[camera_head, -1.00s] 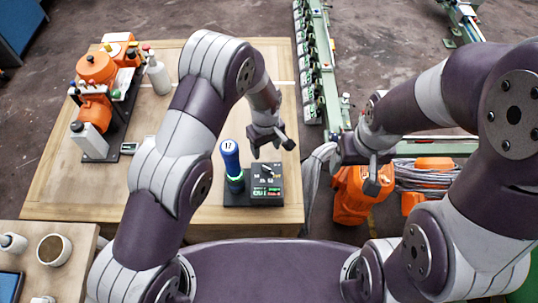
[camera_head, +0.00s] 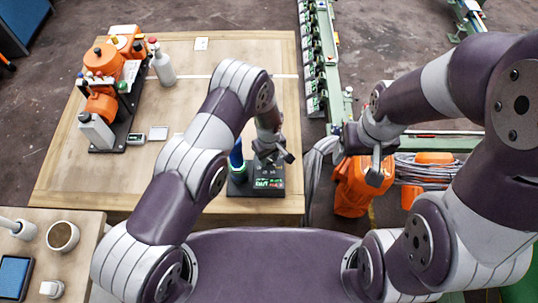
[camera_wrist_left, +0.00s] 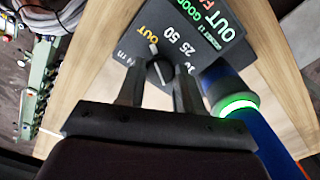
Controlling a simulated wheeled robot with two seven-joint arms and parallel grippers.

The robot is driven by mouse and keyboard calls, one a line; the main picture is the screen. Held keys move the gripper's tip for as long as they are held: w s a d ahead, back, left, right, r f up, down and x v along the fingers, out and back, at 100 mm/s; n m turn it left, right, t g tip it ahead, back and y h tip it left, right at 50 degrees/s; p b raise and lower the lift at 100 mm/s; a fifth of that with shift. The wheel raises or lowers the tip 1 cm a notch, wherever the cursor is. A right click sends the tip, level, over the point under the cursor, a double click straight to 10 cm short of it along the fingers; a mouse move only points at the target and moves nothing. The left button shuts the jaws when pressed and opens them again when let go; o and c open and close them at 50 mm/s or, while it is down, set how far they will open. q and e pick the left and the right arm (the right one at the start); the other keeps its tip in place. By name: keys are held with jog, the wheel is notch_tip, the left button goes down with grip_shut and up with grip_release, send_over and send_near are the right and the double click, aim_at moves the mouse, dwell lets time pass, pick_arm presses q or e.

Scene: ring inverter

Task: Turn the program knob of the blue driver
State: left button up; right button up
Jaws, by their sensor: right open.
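The blue driver (camera_head: 236,158) stands in a black control box (camera_head: 243,188) near the table's front edge; my left arm partly hides it. In the left wrist view its blue body (camera_wrist_left: 262,130) and glowing green ring (camera_wrist_left: 236,103) are at the right. The round dark program knob (camera_wrist_left: 159,72) with a pale pointer sits on the labelled box face, beside "OUT", "25" and "50". My left gripper (camera_head: 277,157) is over the box, its fingers (camera_wrist_left: 157,78) apart with the knob between them in view; contact cannot be told. My right gripper (camera_head: 376,168) is open and empty, right of the table.
An orange machine on a black base (camera_head: 108,140) with bottles stands at the table's left. A small side table (camera_head: 85,225) with a cup (camera_head: 62,237) is at lower left. A green rail (camera_head: 318,75) runs behind the right edge.

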pick_arm(q)
jog(key=m+b, duration=0.2)
jog(key=m, duration=0.1)
jog(key=shift+w+f+b, duration=0.1)
jog(key=shift+b, duration=0.2)
jog(key=m+b, duration=0.2)
jog(key=m, duration=0.1)
jog(key=shift+m, duration=0.8)
jog(key=shift+r, duration=0.2)
jog(key=o, duration=1)
jog(key=shift+o, duration=0.2)
